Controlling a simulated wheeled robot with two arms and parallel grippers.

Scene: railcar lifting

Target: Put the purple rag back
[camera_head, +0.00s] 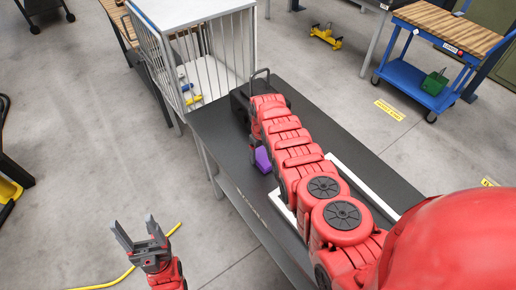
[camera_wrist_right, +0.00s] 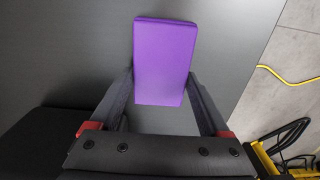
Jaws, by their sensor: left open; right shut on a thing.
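Whether the rag touches the table is hard to tell. My left gripper (camera_head: 137,228) is open and empty, over the floor left of the table.
The dark table (camera_head: 215,130) carries a black box (camera_head: 240,102) at its far end and a white-edged tray (camera_head: 375,192) under my right arm. A white wire cage (camera_head: 225,45) stands behind. A blue cart (camera_head: 420,85) is at far right. Floor at left is mostly clear.

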